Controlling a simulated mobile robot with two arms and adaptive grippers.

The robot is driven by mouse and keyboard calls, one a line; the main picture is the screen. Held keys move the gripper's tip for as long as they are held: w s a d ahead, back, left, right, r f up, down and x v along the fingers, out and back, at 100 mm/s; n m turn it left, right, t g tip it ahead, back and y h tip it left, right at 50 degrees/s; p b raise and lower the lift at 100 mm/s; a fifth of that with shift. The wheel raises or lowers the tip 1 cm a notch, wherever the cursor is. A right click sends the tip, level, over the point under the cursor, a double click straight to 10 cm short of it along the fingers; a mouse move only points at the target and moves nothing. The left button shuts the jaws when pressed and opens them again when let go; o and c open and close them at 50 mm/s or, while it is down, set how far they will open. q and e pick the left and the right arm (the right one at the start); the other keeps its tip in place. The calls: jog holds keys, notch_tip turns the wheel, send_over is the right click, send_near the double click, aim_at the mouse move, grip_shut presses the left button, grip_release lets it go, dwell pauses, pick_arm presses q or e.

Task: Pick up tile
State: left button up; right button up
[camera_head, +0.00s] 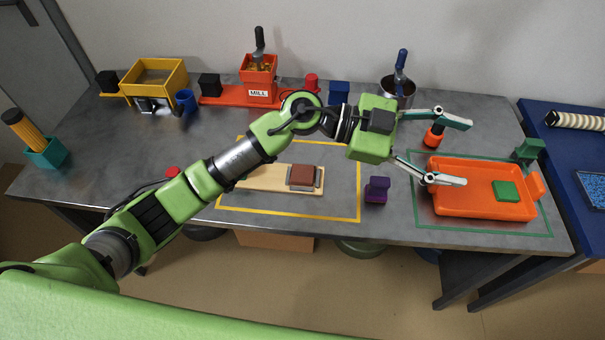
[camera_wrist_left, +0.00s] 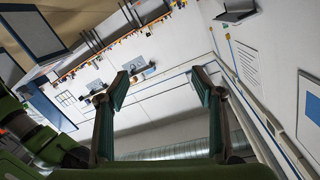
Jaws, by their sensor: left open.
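A green square tile (camera_head: 506,191) lies in an orange tray (camera_head: 455,204) at the right, inside a green outline. My left gripper (camera_head: 467,152) is open and empty, fingers spread wide and pointing right, appearing above the tray in the head view. The left wrist view shows its open fingers (camera_wrist_left: 160,82) with only the distant room between them, no tile. My right gripper is not in view.
A purple block (camera_head: 377,189) stands between the board and tray. An orange-and-black piece (camera_head: 434,136) and a green holder (camera_head: 528,150) stand near the tray. The orange mill (camera_head: 257,77), yellow box (camera_head: 154,78) and metal pot (camera_head: 397,90) line the back.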

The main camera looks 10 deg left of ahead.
pick_arm(q)
jog(key=w+a+f+y, duration=0.3)
jog(key=a+f+y, duration=0.25)
jog(key=f, duration=0.35)
jog(key=n+t+y, duration=0.1)
jog(key=n+y, duration=0.5)
jog(key=y, duration=0.5)
send_over(302, 174)
notch_tip(302, 174, down, 2)
notch_tip(302, 174, down, 8)
jog(key=shift+r+p, duration=0.25)
jog(key=shift+p, duration=0.6)
jog(key=shift+f, duration=0.6)
notch_tip(302, 174, down, 4)
jog(key=shift+w+f+p, duration=0.15)
jog(key=shift+p, duration=0.8)
jog(key=shift+f, duration=0.45)
jog(key=c, duration=1.2)
